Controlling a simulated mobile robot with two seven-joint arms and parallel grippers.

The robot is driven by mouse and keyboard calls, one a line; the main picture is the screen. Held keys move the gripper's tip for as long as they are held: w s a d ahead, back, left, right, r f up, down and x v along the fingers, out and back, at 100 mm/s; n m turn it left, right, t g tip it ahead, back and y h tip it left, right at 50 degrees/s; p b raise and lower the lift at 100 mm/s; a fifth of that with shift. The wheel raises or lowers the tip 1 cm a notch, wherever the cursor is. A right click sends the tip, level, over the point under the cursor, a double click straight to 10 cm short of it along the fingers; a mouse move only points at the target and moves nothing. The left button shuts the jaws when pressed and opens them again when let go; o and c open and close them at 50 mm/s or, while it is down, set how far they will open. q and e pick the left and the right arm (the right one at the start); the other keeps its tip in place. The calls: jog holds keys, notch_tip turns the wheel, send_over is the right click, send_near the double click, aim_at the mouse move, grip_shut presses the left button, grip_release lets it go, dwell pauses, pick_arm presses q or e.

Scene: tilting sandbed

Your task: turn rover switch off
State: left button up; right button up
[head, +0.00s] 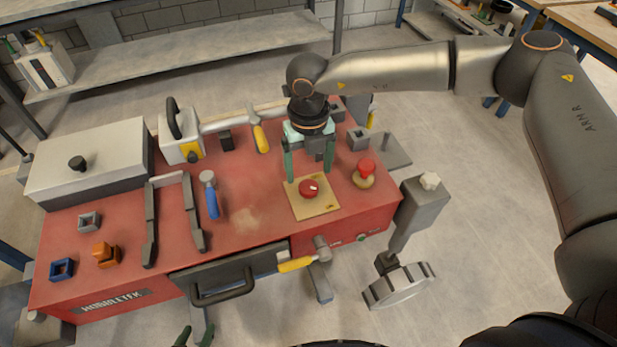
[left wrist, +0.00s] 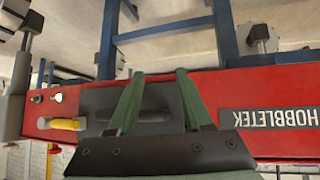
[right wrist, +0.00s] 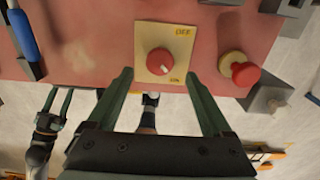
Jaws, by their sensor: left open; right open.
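The rover switch is a round red knob (head: 309,188) on a square yellow plate (head: 319,208) on the red rover deck. In the right wrist view the knob (right wrist: 160,62) has a pale mark toward its lower right. "OFF" is printed at the plate's upper edge, with a smaller label at its lower edge. My right gripper (head: 309,176) is open over the switch, with the knob between its fingers in the picture; I cannot tell the height gap. My left gripper (head: 194,336) is open and empty in front of the rover, facing the drawer handle (left wrist: 145,116) in the left wrist view.
A red mushroom button (head: 366,166) on a yellow base stands right of the switch. A blue-handled tool (head: 212,202), a yellow-handled lever (head: 259,138) and a grey lidded box (head: 95,155) are on the deck. A wheel (head: 400,287) hangs at the front right.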

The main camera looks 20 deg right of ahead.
aim_at(309, 186)
notch_tip(309, 186, down, 5)
dwell(0.3)
grip_shut()
dwell(0.6)
